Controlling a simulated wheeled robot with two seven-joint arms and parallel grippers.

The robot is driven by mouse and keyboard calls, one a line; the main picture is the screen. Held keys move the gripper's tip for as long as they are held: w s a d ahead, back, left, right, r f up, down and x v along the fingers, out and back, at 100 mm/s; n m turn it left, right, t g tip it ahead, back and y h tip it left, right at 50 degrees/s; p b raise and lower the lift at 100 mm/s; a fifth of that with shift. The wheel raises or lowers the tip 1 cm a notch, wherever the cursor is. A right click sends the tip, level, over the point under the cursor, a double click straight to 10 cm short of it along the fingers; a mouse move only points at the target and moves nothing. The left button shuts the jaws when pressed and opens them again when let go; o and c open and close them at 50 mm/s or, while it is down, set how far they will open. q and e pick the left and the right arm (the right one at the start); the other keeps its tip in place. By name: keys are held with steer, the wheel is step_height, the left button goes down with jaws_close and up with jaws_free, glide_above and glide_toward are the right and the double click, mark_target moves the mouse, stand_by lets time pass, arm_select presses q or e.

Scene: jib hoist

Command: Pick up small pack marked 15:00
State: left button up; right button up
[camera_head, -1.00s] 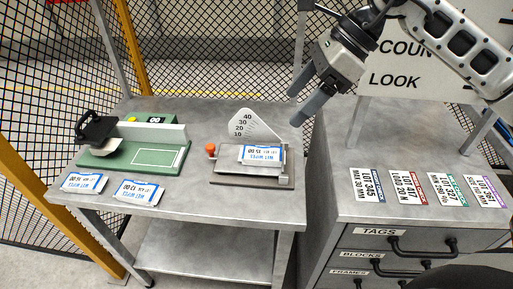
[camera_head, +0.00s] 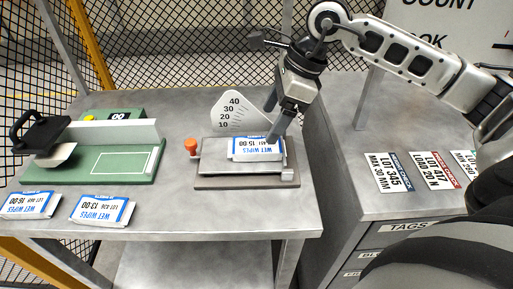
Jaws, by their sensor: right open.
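The small pack marked 15:00 (camera_head: 256,150) is white and blue with "WET WIPES" print, upside down to me. It lies flat on the plate of the grey scale (camera_head: 215,183) with the fan-shaped dial (camera_head: 238,112). My right gripper (camera_head: 272,122) is open and empty, pointing down at the pack's far right part. One finger overlaps the pack's right end in the picture; I cannot tell if it touches. Two similar packs lie at the table's front left: one marked 16:00 (camera_head: 30,205) and one marked 13:00 (camera_head: 102,210). My left gripper is not in view.
A green device (camera_head: 95,165) with a black handle (camera_head: 40,130) stands at the left of the grey table (camera_head: 215,220). An orange knob (camera_head: 191,146) sits at the scale's left. Lot tags (camera_head: 391,172) lie on the drawer cabinet at right. A wire mesh fence stands behind.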

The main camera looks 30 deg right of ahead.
mark_target(257, 144)
steer(key=x, duration=0.7)
steer(key=shift+a+f, duration=0.1)
steer(key=shift+a, duration=0.05)
steer(key=shift+w+f, duration=0.1)
steer(key=shift+f, duration=0.2)
stand_by(0.4)
steer(key=c, duration=1.2)
steer(key=shift+o, duration=0.2)
